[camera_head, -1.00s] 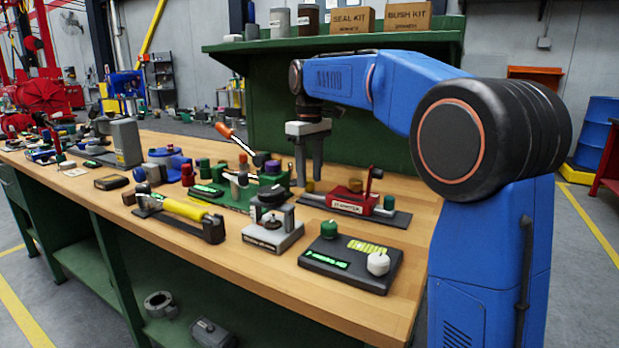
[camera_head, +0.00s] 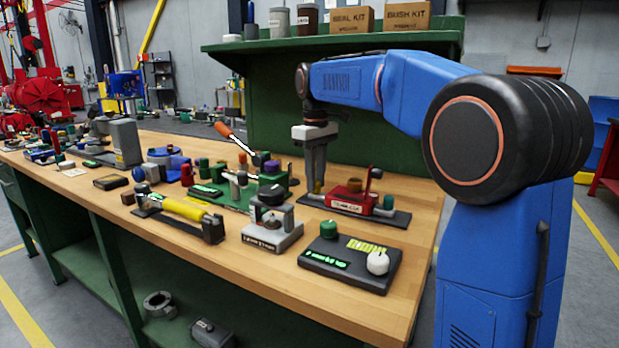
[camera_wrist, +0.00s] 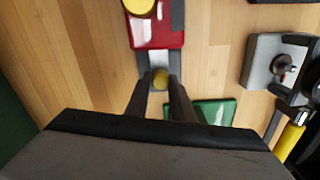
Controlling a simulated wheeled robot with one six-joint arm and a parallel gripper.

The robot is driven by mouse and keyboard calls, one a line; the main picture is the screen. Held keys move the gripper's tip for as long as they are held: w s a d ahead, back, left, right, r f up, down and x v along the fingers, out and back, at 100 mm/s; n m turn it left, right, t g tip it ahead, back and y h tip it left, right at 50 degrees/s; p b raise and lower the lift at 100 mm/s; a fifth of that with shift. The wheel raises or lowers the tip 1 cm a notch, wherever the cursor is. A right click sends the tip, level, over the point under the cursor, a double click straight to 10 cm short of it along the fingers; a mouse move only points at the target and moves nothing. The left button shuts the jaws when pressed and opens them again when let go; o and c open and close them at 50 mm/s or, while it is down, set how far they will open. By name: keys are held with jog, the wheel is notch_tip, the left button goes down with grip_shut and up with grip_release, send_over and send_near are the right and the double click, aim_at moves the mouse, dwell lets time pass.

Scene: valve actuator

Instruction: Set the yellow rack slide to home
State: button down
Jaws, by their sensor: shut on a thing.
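A small yellow knob (camera_head: 318,187) stands at the left end of a dark base plate (camera_head: 397,217), beside a red block (camera_head: 348,198) with a white label. My gripper (camera_head: 316,187) is down at this knob, with its fingers shut on it. In the wrist view, the yellow knob (camera_wrist: 160,78) sits between the fingertips of my gripper (camera_wrist: 160,80), over a grey strip (camera_wrist: 152,60) that leads to the red block (camera_wrist: 160,28). A second yellow round top (camera_wrist: 138,5) shows on the red block. Any home mark on the strip is not readable.
A grey fixture (camera_head: 272,230) and a dark box with knobs (camera_head: 350,260) stand nearer the front. A green fixture (camera_head: 235,190) with an orange-handled lever is to the left. Bare wood shows around the red block's plate.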

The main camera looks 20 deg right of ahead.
aim_at(322, 194)
jog(key=shift+s+d, duration=0.6)
jog(key=c, duration=1.5)
grip_release()
jog(key=shift+d, duration=0.1)
jog(key=shift+c, duration=0.2)
jog(key=shift+r, duration=0.1)
notch_tip(322, 194, up, 17)
jog(key=shift+r, duration=0.1)
